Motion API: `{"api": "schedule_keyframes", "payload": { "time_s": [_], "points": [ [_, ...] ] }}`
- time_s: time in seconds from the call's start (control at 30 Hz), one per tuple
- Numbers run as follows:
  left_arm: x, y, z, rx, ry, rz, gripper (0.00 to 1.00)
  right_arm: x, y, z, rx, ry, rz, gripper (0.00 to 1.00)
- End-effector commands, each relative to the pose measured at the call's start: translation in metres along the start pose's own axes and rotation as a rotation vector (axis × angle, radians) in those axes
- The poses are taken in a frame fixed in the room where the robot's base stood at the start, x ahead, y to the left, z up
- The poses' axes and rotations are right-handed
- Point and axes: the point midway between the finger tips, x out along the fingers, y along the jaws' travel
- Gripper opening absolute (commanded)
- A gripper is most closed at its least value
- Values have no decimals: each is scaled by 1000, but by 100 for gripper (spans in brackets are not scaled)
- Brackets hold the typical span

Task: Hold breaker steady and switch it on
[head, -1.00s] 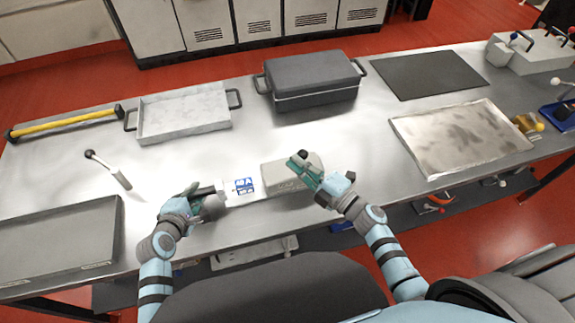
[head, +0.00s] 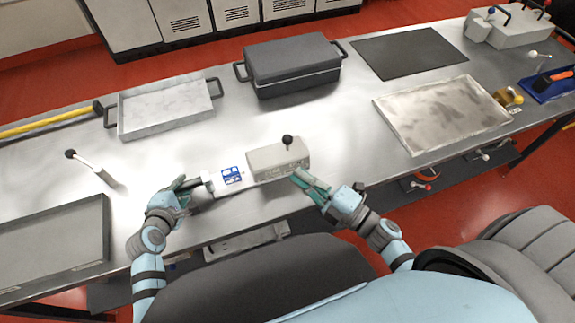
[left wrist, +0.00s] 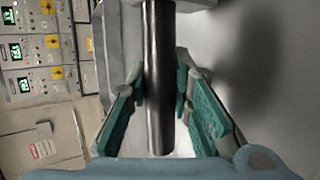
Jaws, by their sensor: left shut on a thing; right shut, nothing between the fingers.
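The breaker (head: 272,164) is a grey box on the bench, with a lever topped by a black knob (head: 287,141) rising from it. A white part with a blue label (head: 232,176) adjoins its left end. My left gripper (head: 185,187) is shut on a dark bar at the left of the label. The left wrist view shows this smooth dark bar (left wrist: 158,80) between the green finger pads. My right gripper (head: 301,180) is shut and empty at the front right of the breaker, below and apart from the knob. Whether its fingers touch the box is unclear.
A lidded dark grey case (head: 292,66) and a pale tray (head: 166,110) stand behind. A stained metal tray (head: 442,114) lies to the right and a dark tray (head: 52,245) to the left. A separate lever (head: 92,168) stands at left. Bare bench surrounds the breaker.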

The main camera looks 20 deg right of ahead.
Motion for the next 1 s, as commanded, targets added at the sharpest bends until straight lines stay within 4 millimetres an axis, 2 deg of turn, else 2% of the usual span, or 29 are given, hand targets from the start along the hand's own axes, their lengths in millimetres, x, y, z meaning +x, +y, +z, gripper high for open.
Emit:
{"api": "schedule_keyframes", "payload": {
  "time_s": [0.03, 0.17, 0.2, 0.33, 0.63, 0.73, 0.87, 1.0],
  "points": [
    [0, -9, 1, 0, -3, -20, 0, -1, 0, 0, 0, 0, 0, 0],
    [0, -9, 1, 0, -3, -20, 0, 0, 0, 0, -1, 0, 0, 0],
    [0, -9, 1, 0, -3, -20, 23, 0, 0, 0, -1, 0, 0, 0],
    [0, -7, 1, 0, -2, -16, 43, 0, 0, 0, -1, 0, 0, 0],
    [-1, -3, 0, -1, -1, -7, 43, 0, 0, 0, -1, 0, 0, 0],
    [-9, -2, 0, -1, -1, -5, 43, 0, 0, 0, -1, 0, 0, 0],
    [-39, -3, 0, 1, 0, -6, 43, 0, 0, 0, -1, 0, 0, 0],
    [-79, -3, -1, 2, 0, -9, 43, 0, 0, 0, -1, 0, 0, 0]
  ]
}}
